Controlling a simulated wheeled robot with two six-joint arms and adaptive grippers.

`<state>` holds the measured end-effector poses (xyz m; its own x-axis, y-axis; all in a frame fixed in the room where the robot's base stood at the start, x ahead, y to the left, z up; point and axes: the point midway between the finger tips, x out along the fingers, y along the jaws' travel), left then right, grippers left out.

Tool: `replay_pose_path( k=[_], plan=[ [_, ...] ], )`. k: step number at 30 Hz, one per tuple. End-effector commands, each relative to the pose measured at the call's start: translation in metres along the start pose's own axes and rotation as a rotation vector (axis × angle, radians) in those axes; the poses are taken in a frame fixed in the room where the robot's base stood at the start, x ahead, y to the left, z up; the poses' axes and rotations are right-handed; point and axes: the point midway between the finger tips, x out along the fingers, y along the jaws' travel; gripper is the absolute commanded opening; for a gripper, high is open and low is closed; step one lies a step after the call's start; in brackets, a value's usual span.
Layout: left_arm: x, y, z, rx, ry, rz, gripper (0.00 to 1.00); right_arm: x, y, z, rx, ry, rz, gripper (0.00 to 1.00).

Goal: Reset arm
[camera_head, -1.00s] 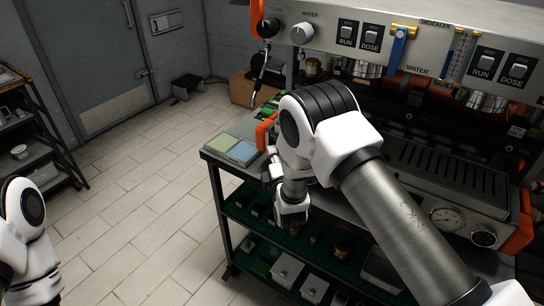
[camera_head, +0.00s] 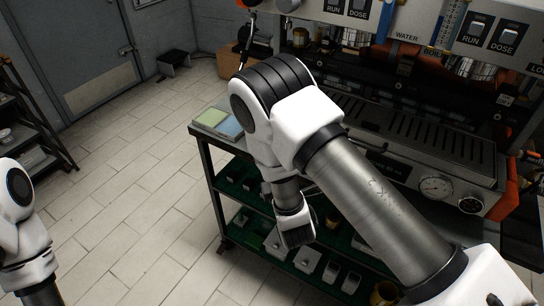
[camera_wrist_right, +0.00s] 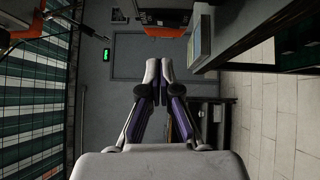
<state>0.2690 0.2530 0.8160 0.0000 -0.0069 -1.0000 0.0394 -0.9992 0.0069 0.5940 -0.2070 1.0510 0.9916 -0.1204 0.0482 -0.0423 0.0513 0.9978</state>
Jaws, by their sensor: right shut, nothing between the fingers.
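My right arm crosses the middle of the head view in front of the coffee machine, bent at its large joint, with its wrist hanging low before the cart. In the right wrist view, my right gripper (camera_wrist_right: 159,75) has its fingertips together with nothing between them. Its fingers cannot be made out in the head view. Part of my left arm shows at the left edge of the head view, but its gripper is out of frame. The coffee machine (camera_head: 425,165) stands on the cart, with switches on its upper panel.
The cart (camera_head: 207,165) has green-lined lower shelves holding several small containers. A dark shelf rack (camera_head: 35,130) stands at the far left. The tiled floor (camera_head: 125,165) between is clear. A grey door (camera_head: 85,45) is behind.

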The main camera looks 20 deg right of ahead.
Motion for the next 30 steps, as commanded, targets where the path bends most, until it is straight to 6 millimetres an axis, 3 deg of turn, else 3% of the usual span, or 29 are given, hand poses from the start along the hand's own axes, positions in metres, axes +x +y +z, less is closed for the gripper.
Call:
replay_pose_path(
  k=[7, 10, 14, 17, 20, 23, 24, 27, 30],
  plan=[
    [0.000, 0.000, 0.000, 0.000, 0.000, 0.000, 0.00, 0.000, 0.000, 0.000, 0.000, 0.000, 0.000, 0.00],
    [0.005, 0.000, 0.000, 0.000, 0.000, 0.000, 0.00, -0.002, -0.012, 0.003, 0.001, -0.006, -0.014, 0.00],
    [0.019, 0.000, 0.000, 0.000, 0.000, 0.000, 0.00, -0.016, -0.057, 0.030, 0.009, -0.061, -0.093, 0.00],
    [0.028, 0.000, 0.000, 0.000, 0.000, 0.000, 0.00, -0.044, -0.111, 0.054, 0.064, -0.095, -0.271, 0.00],
    [0.036, 0.000, 0.000, 0.000, 0.000, 0.000, 0.00, -0.085, -0.170, 0.071, 0.233, -0.154, -0.509, 0.00],
    [0.042, 0.000, 0.000, 0.000, 0.000, 0.000, 0.00, -0.143, -0.222, 0.081, 0.465, -0.271, -0.773, 0.00],
    [0.044, 0.000, 0.000, 0.000, 0.000, 0.000, 0.00, -0.171, -0.240, 0.083, 0.569, -0.342, -0.884, 0.00],
    [0.045, 0.000, 0.000, 0.000, 0.000, 0.000, 0.00, -0.248, -0.266, 0.081, 0.838, -0.601, -1.154, 0.00],
    [0.044, 0.000, 0.000, 0.000, 0.000, 0.000, 0.00, -0.307, -0.267, 0.074, 1.021, -0.891, -1.322, 0.00]
  ],
)
